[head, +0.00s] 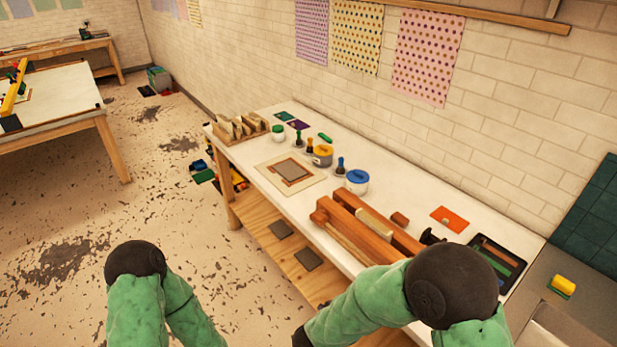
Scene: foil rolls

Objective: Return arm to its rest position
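My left arm, green with a black elbow, rises from the bottom edge at the left and bends back down; its gripper is below the picture. My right arm, also green with a black joint, reaches across the near right part of the white worktable (257,162). Its forearm slopes down to the left and ends in a dark part at the bottom edge. No fingers of the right gripper show. I see nothing held by either arm.
Wooden beams (368,232) with a pale roll (375,224) lie on the worktable, partly behind my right arm. An orange card (449,219), a black tray (497,261), a blue-lidded pot (357,181) and a framed plate (291,170) are there too. The floor (217,265) at left is open.

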